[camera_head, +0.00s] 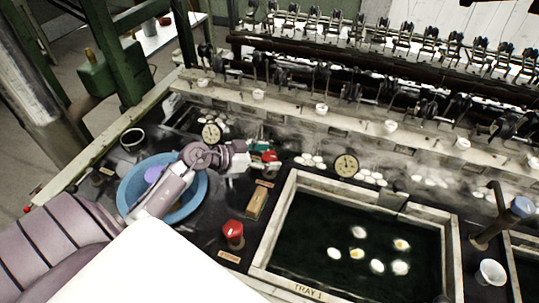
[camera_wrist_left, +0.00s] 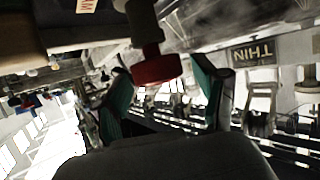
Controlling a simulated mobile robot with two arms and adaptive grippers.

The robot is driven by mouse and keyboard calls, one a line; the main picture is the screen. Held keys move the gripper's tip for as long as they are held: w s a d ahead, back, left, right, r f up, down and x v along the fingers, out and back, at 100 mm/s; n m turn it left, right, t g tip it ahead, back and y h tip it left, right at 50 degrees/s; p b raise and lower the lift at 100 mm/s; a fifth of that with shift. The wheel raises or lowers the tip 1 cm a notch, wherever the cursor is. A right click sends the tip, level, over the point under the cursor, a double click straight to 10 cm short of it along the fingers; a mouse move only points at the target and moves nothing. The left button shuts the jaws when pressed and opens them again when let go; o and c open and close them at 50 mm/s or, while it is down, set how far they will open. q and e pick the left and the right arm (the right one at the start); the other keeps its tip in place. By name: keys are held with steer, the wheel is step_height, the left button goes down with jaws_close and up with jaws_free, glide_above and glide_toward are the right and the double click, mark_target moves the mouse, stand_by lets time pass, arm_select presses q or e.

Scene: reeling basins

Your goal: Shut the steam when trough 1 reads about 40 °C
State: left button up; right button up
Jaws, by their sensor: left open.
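My left gripper (camera_head: 261,157) is open beside a red valve knob (camera_head: 271,157) behind the blue basin. In the left wrist view the red knob (camera_wrist_left: 158,67) lies between its two teal fingertips (camera_wrist_left: 162,78), with gaps at the sides. A partly cut-off label ending in "AM" (camera_wrist_left: 82,5) shows near it. A round dial gauge (camera_head: 346,165) stands at the back edge of the trough marked "TRAY 1" (camera_head: 275,228); its reading is too small to tell. The trough holds dark water with several pale cocoons. My right gripper is not in view.
A blue basin (camera_head: 128,190) lies under my left arm. Another gauge (camera_head: 211,133) is farther back. A tap with a blue knob (camera_head: 522,206) and a white cup (camera_head: 491,272) are at right.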

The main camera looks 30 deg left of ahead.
arm_select(q)
steer(key=shift+w+d+f, duration=0.15)
steer(key=shift+w+d, duration=0.05)
steer(key=shift+w, duration=0.1)
steer(key=c, duration=1.2)
steer(key=shift+o, duration=0.2)
